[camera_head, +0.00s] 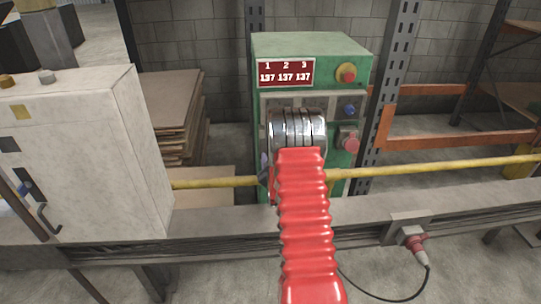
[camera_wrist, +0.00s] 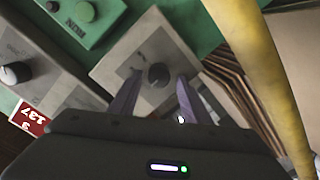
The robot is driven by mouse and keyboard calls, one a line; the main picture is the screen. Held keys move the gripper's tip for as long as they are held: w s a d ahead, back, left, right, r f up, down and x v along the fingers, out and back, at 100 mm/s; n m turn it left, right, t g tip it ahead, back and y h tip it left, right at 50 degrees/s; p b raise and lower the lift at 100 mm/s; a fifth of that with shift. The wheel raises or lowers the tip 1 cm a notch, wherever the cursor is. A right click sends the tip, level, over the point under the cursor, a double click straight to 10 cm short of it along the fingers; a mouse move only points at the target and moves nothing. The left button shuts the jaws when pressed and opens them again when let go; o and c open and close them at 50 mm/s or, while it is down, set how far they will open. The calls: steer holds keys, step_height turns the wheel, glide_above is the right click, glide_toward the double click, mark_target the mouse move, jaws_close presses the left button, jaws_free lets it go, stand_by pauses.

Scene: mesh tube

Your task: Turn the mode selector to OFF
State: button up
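The green control cabinet (camera_head: 310,48) stands behind the yellow rail in the head view. In the wrist view a round black knob (camera_wrist: 158,75) sits on a grey plate (camera_wrist: 118,62), probably the mode selector; its markings are too small to read. My gripper (camera_wrist: 157,90) is open, its two purple fingers on either side of the knob's near side. I cannot tell whether they touch it. In the head view my red arm and chrome wrist hide the knob and most of the gripper; one purple finger (camera_head: 263,166) shows.
A second black knob (camera_wrist: 15,73) is on another grey panel. A yellow rail (camera_head: 440,167) crosses in front of the cabinet; a yellow bar (camera_wrist: 262,70) is close on the right in the wrist view. A white cabinet (camera_head: 95,150) stands left. A red emergency button (camera_head: 348,72) is upper right.

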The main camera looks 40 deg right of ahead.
steer(key=shift+s, duration=0.1)
steer(key=shift+s, duration=0.1)
steer(key=shift+s+a, duration=0.3)
steer(key=shift+s, duration=0.15)
steer(key=v, duration=1.2)
steer(key=shift+s+a, duration=0.15)
